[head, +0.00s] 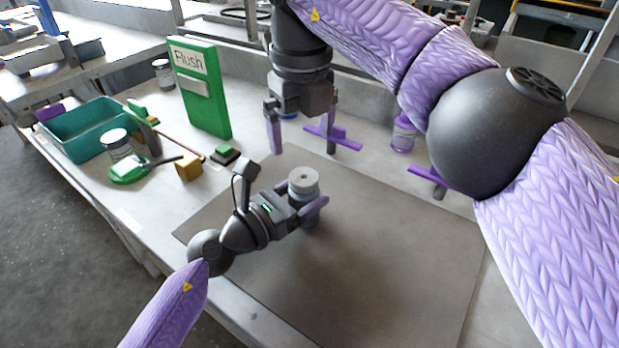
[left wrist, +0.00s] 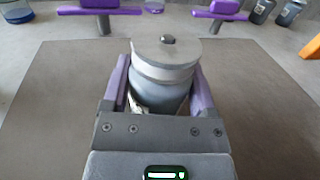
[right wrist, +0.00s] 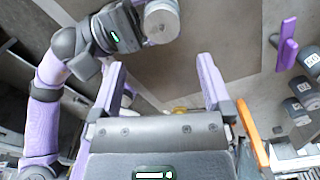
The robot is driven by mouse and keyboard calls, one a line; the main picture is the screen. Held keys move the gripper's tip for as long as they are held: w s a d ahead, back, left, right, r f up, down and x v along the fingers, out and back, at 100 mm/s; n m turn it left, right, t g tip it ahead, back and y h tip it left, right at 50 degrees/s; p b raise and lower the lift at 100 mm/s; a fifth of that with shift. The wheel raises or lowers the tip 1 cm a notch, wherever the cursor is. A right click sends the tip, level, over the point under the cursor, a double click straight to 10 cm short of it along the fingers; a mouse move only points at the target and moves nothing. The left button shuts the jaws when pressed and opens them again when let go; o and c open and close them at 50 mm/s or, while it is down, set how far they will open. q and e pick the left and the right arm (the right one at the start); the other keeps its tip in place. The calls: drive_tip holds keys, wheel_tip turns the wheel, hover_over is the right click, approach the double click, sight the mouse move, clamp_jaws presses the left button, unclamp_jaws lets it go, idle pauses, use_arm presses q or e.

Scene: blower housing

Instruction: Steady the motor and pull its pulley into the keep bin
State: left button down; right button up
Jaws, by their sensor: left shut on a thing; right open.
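The motor (head: 310,212) stands upright on the dark mat, with the pale grey round pulley (head: 304,180) on its top. My left gripper (head: 306,200) is shut around the motor body, below the pulley. In the left wrist view the pulley (left wrist: 166,56) sits above the two purple fingers, with a small dark shaft end at its centre, and the motor (left wrist: 160,95) is between them. My right gripper (head: 301,140) is open and empty, above and behind the motor. The pulley (right wrist: 161,20) shows at the top of the right wrist view. A teal bin (head: 92,153) stands at the left; I see no label on it.
A green board marked "Flush" (head: 203,105) stands at the back left. A yellow block (head: 188,167), a dark green block (head: 224,155) and a jar on a green base (head: 128,174) lie between bin and mat. Purple-topped stands (head: 335,141) are behind. The mat (head: 390,250) is mostly clear.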

sight(305, 180)
drive_tip(key=shift+s, duration=0.4)
drive_tip(key=s+d+r+m+t+y, duration=0.1)
drive_tip(key=s+d+r+t+y, duration=0.1)
drive_tip(key=s+d+r+t, duration=0.15)
drive_tip(key=x, duration=0.8)
drive_tip(key=a+x, duration=0.1)
drive_tip(key=x, duration=0.3)
drive_tip(key=shift+s, duration=0.15)
drive_tip(key=shift+r, duration=0.1)
clamp_jaws()
drive_tip(key=shift+r, duration=0.15)
drive_tip(key=shift+r, duration=0.95)
